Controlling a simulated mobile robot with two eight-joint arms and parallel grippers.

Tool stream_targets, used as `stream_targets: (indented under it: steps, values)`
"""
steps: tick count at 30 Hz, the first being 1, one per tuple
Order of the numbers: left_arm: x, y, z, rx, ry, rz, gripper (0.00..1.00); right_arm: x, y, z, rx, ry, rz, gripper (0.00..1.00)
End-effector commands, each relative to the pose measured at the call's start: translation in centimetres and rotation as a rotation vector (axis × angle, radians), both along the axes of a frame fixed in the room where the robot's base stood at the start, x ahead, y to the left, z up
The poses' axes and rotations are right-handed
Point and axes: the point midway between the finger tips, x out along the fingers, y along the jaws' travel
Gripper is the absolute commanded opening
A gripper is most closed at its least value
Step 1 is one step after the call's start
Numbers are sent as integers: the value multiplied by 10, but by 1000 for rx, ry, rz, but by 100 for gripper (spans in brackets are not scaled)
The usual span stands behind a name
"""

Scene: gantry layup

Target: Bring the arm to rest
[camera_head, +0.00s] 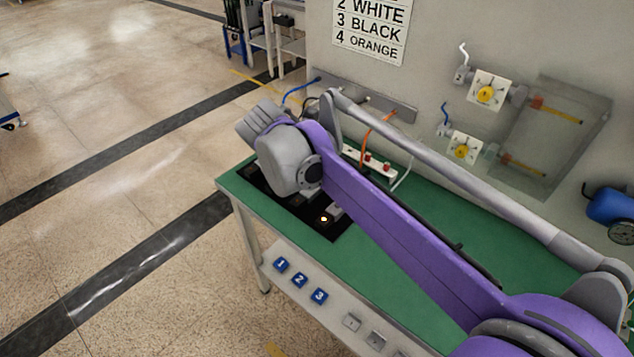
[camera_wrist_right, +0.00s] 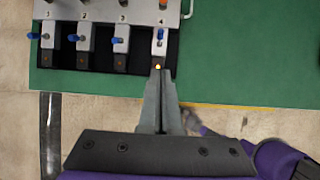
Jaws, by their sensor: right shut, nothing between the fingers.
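My right arm (camera_head: 400,235), purple and grey, reaches in from the right over the green bench (camera_head: 232,183). Its wrist hides the gripper in the head view. In the right wrist view my right gripper (camera_wrist_right: 159,76) is shut and empty. Its fingertips are close to the front of the block under number 4, by a small lit yellow lamp (camera_wrist_right: 158,67); I cannot tell if they touch it.
A plate (camera_wrist_right: 100,8) numbered 1 to 4 sits behind several grey blocks with blue levers (camera_wrist_right: 73,38). Yellow-knobbed valves (camera_head: 486,94) are on the wall at right, with a blue canister (camera_head: 608,205). Open floor (camera_head: 120,130) lies left of the bench.

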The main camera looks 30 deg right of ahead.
Motion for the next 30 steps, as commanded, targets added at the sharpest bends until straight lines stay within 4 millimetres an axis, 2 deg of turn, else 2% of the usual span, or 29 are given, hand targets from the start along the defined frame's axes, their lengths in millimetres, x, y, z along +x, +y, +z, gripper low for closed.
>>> stream_targets:
  steps: [15, 18, 20, 23, 30]
  values:
    - [0, 0, 0, 0, 0, 0, 58, 0, 0, 1, 0, -1, -2, 0]
    - [0, 0, 0, 0, 0, 0, 58, -7, 1, -2, 25, -29, -45, 0]
    - [0, 0, 0, 0, 0, 0, 58, -16, 3, -8, 64, -74, -112, 0]
    - [0, 0, 0, 0, 0, 0, 58, -43, 8, -24, 175, -188, -305, 0]
    - [0, 0, 0, 0, 0, 0, 58, -123, 31, -84, 556, -483, -983, 0]
